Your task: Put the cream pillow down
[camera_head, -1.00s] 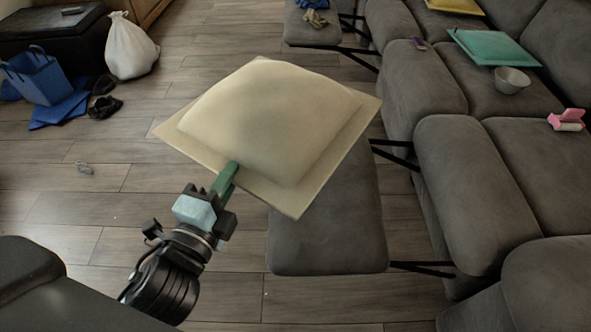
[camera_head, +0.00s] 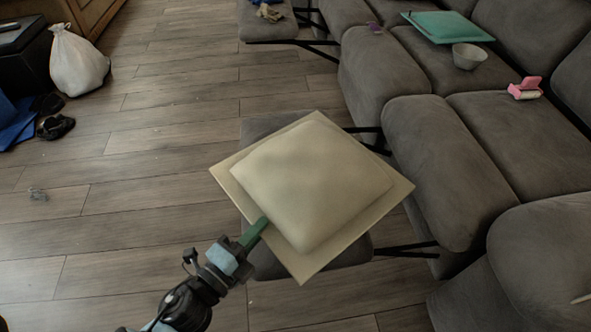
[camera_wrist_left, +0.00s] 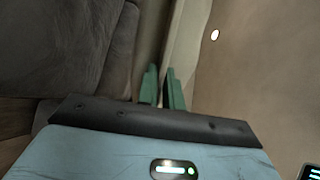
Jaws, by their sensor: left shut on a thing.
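The cream pillow (camera_head: 312,182) is a square cushion with a flat border. In the head view it lies over the grey footrest (camera_head: 262,127) in front of the sofa and hides most of it. I cannot tell whether it touches the footrest. My left gripper (camera_head: 262,224) is shut on the pillow's near left edge with its green fingers. In the left wrist view the green fingers (camera_wrist_left: 162,88) pinch the pillow's pale edge (camera_wrist_left: 178,50). My right gripper is not in view.
The grey sofa (camera_head: 440,160) runs along the right, with a teal pillow (camera_head: 446,27), a grey bowl (camera_head: 468,56) and a pink object (camera_head: 525,88) on it. A white bag (camera_head: 77,62) and dark shoes (camera_head: 55,126) are on the floor at left. The wooden floor (camera_head: 130,200) between is mostly clear.

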